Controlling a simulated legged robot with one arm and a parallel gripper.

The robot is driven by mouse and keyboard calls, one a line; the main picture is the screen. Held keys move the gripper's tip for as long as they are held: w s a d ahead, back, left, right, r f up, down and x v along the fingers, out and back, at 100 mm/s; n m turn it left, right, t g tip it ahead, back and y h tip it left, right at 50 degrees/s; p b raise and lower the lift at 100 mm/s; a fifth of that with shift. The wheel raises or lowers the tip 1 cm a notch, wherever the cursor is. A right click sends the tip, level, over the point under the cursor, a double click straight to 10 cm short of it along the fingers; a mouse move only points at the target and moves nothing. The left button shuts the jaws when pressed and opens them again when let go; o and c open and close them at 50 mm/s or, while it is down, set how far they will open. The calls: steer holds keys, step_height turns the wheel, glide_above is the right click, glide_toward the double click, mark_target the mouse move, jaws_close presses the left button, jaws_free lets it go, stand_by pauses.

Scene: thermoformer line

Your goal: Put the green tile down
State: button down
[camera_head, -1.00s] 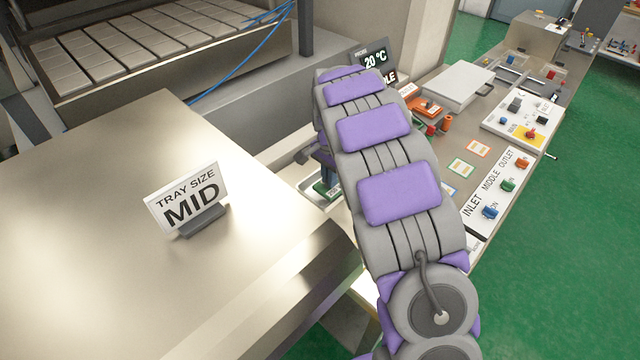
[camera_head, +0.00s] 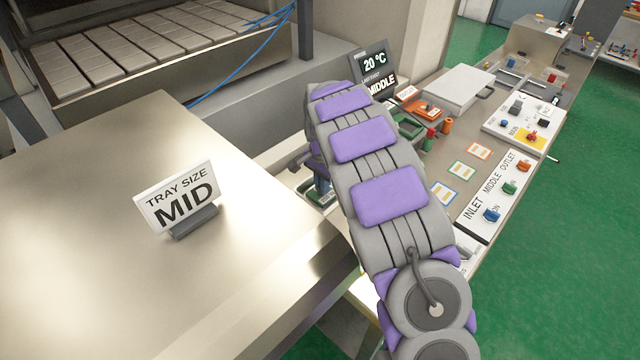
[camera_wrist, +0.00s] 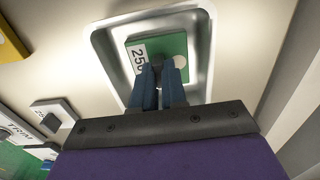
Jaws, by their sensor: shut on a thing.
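The green tile (camera_wrist: 172,46) has a white label reading about "250" and shows in the wrist view beyond my fingertips. My gripper (camera_wrist: 161,72) has dark blue fingers and is shut on the tile's near edge. The tile is within the outline of a shallow pale metal tray (camera_wrist: 120,72) with a raised rim. I cannot tell whether it touches the tray floor. In the head view, my arm hides most of the gripper and tile; part of the tray (camera_head: 307,196) shows left of the arm.
The "TRAY SIZE MID" sign (camera_head: 178,196) stands on the metal housing at left. A 20 °C display (camera_head: 374,68) stands behind my arm.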

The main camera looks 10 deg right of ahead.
steer(key=c, duration=1.2)
jaws_free()
steer(key=shift+d, duration=0.55)
steer(key=shift+o, duration=0.2)
steer(key=shift+a, duration=0.6)
steer(key=shift+a+r, duration=0.2)
steer(key=shift+r, duration=0.05)
step_height(320, 180, up, 12)
steer(key=p, duration=0.2)
steer(key=shift+d+f+p, duration=0.15)
steer(key=shift+d+p, duration=0.1)
steer(key=shift+p, duration=0.05)
steer(key=shift+d, duration=0.25)
